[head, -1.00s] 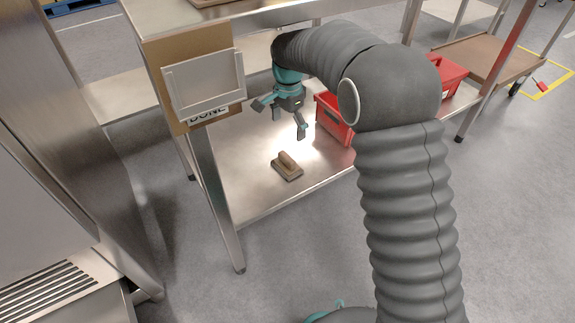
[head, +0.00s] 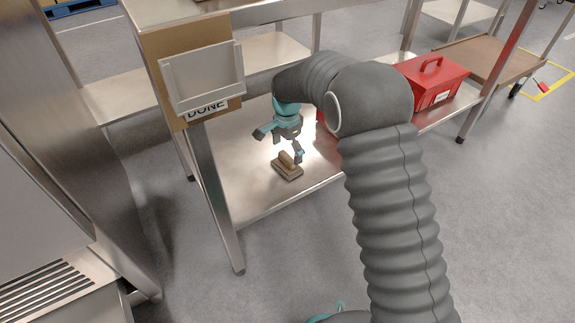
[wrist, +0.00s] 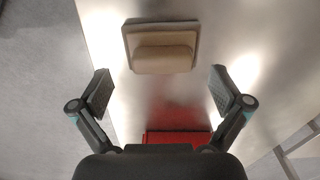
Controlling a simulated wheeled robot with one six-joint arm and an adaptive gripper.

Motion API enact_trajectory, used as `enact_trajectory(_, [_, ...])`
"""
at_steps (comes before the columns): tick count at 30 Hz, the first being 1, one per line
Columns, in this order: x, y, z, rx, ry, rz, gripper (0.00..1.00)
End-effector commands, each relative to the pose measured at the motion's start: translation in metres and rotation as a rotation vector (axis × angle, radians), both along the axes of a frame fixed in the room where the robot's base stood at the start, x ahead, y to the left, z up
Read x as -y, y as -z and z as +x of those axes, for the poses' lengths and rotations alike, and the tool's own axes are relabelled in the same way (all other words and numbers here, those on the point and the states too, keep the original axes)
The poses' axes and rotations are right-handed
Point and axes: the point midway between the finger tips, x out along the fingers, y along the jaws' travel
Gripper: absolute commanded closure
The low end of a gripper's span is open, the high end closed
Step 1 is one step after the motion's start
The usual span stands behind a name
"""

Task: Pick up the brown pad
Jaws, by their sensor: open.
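The brown pad (head: 287,171) is a small flat block with a raised, rounded handle. It lies on the metal lower shelf (head: 262,203) of the table. In the wrist view the pad (wrist: 163,47) is ahead of the fingertips, centred between them and beyond them. My gripper (head: 281,146) is open and empty, above the pad and slightly behind it in the head view. In the wrist view both fingers of my gripper (wrist: 159,92) are spread wide. The height gap to the pad is hard to judge.
A red toolbox (head: 432,80) stands on the shelf at right. A table leg (head: 217,200) and a holder panel (head: 202,78) stand at left. The upper tabletop overhangs the shelf.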

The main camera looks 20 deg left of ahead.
Motion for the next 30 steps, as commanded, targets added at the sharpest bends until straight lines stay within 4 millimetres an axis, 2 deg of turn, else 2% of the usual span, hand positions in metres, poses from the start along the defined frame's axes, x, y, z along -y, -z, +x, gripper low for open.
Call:
enact_trajectory(1, [0.000, 0.010, 0.001, -0.001, 0.000, 0.000, 0.00])
enact_trajectory(6, [-0.001, 0.032, 0.002, -0.001, 0.000, -0.001, 0.00])
enact_trajectory(14, [-0.001, 0.035, 0.002, 0.001, 0.000, 0.001, 0.00])
enact_trajectory(17, [-0.001, 0.035, 0.002, 0.001, 0.000, 0.001, 0.22])
enact_trajectory(21, [-0.001, 0.035, 0.002, 0.001, 0.000, 0.001, 0.57])
enact_trajectory(22, [-0.001, 0.035, 0.002, 0.001, 0.000, 0.001, 0.63])
enact_trajectory(30, [-0.001, 0.034, 0.002, 0.001, 0.000, 0.001, 0.63])
